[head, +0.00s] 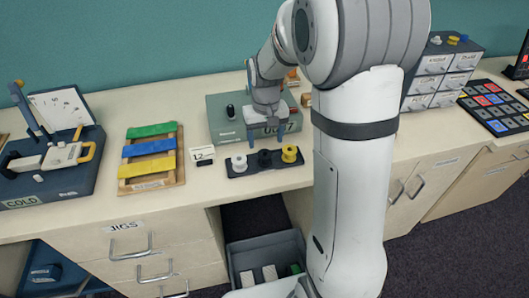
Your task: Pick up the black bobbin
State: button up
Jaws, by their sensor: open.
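The black bobbin (264,158) stands in the middle of a dark tray (251,172) on the counter. A white bobbin (239,162) is on its left and a yellow bobbin (289,154) on its right. My gripper (266,138) points down with its two blue-grey fingers apart and nothing visible between them. In the picture it is just above the black bobbin. The height gap between them is hard to judge from this view.
A grey-green box (222,127) stands close behind the tray. A small label card (202,153) is at the tray's left, near a wooden board (175,185) with coloured strips. An open drawer (240,258) lies below the counter.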

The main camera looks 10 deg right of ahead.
aim_at(265, 154)
notch_tip(265, 154, down, 8)
jog(key=shift+w+a+r+p, duration=0.1)
jog(key=shift+r+p, duration=0.15)
jog(key=shift+p, duration=0.3)
jog(key=c, duration=1)
